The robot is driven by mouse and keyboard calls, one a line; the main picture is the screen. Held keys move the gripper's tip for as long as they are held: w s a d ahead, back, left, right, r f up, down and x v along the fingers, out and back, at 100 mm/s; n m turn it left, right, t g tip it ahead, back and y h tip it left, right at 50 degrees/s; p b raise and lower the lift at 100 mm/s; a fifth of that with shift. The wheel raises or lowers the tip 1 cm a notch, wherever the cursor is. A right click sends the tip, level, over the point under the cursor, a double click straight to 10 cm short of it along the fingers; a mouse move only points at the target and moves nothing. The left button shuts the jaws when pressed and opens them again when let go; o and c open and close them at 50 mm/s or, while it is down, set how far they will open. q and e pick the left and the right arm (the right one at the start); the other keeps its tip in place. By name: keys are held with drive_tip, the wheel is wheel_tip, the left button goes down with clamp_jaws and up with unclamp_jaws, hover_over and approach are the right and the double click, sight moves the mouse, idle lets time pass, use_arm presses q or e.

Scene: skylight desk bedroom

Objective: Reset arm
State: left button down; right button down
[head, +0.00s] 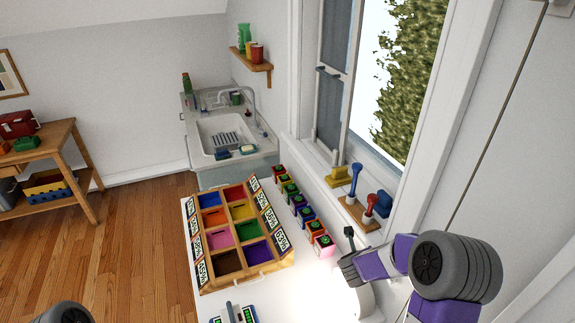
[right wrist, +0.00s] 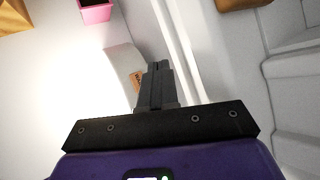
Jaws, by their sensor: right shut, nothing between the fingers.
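My right gripper (head: 348,231) is at the right side of the white desk, beside the window wall. Its arm comes in from the right edge. In the right wrist view my right gripper (right wrist: 158,66) has its two dark fingers together, with nothing between them. It is apart from the pink box (head: 323,246), which also shows at the top of the wrist view (right wrist: 96,11). Only a dark round part of my left arm (head: 66,314) shows at the bottom left; my left gripper is out of view.
A wooden sorting tray (head: 203,284) with coloured compartments stands on the desk (head: 188,213). Several coloured boxes line its right side. A wooden holder (head: 352,214) with blue and red tools sits by the window. A sink (head: 222,128) stands behind; a shelf table (head: 60,134) is left.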

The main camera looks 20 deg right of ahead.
drive_tip(key=s+a+f+n+g+y, duration=0.1)
drive_tip(key=s+a+f+n+y, duration=0.1)
drive_tip(key=s+a+f+n, duration=0.2)
drive_tip(key=s+a+f+n+g+y, duration=0.1)
drive_tip(key=s+a+f+n+y, duration=0.2)
drive_tip(key=a+f+n, duration=0.5)
drive_tip(key=s+a+f+n+g+y, duration=0.1)
drive_tip(key=s+a+f+n+y, duration=0.2)
drive_tip(key=a+n, duration=0.7)
drive_tip(key=shift+s+a+f+n, duration=0.2)
drive_tip(key=shift+s+f+n, duration=0.35)
drive_tip(key=shift+f, duration=0.25)
drive_tip(key=shift+s+a+f+n, duration=0.15)
drive_tip(key=shift+s+f+n, duration=0.25)
drive_tip(key=shift+f+n, duration=0.3)
drive_tip(key=s+a+f+n+g+y, duration=0.2)
drive_tip(key=s+a+f+n+g, duration=0.1)
drive_tip(key=s+a+n, duration=0.5)
drive_tip(key=shift+n+y, duration=0.3)
drive_tip(key=shift+n, duration=0.05)
drive_tip(key=f+b, duration=0.1)
drive_tip(key=b, duration=0.1)
drive_tip(key=d+f+b, duration=0.1)
drive_tip(key=f, duration=0.1)
drive_tip(key=s+f+b, duration=0.1)
drive_tip(key=f+b, duration=0.1)
drive_tip(key=shift+d+b, duration=0.15)
drive_tip(key=shift+b, duration=0.15)
drive_tip(key=shift+w, duration=0.1)
